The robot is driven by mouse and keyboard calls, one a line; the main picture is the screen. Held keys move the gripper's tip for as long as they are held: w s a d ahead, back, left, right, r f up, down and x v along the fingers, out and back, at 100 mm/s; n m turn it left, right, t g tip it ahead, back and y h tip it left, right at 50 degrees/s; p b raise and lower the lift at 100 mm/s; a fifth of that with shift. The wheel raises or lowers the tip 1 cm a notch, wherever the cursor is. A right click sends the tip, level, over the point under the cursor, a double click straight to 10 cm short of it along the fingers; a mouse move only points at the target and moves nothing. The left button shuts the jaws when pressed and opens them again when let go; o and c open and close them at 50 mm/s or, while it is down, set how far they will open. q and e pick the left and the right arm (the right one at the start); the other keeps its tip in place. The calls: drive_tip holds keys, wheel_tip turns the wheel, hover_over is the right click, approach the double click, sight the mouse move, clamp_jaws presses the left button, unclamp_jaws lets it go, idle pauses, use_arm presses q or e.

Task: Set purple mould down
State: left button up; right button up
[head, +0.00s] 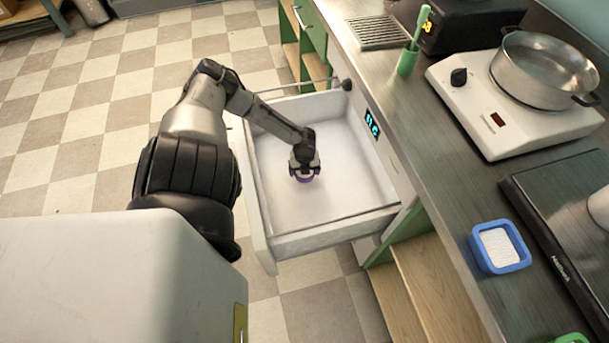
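The purple mould (306,179) shows as a small purple rim under my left gripper (304,174), inside the open white drawer (352,219). The gripper reaches down into the drawer from the left and appears shut on the mould. The gripper covers most of the mould, and I cannot tell whether the mould touches the drawer floor. My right gripper is not in view.
The drawer floor around the mould is clear. On the counter stand a blue mould with white filling (525,262), a hot plate (480,125) with a steel pot (545,75), a green cup (407,63), and a dark flat device (565,215). A green object (570,339) shows at the bottom edge.

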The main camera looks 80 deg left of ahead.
use_arm(q)
wheel_tip(320, 180, down, 3)
drive_tip(key=shift+d+r+b, duration=0.1)
drive_tip(key=shift+b, duration=0.6)
drive_tip(key=shift+r, duration=0.1)
drive_tip(key=o, duration=0.7)
drive_tip(key=shift+f, duration=0.2)
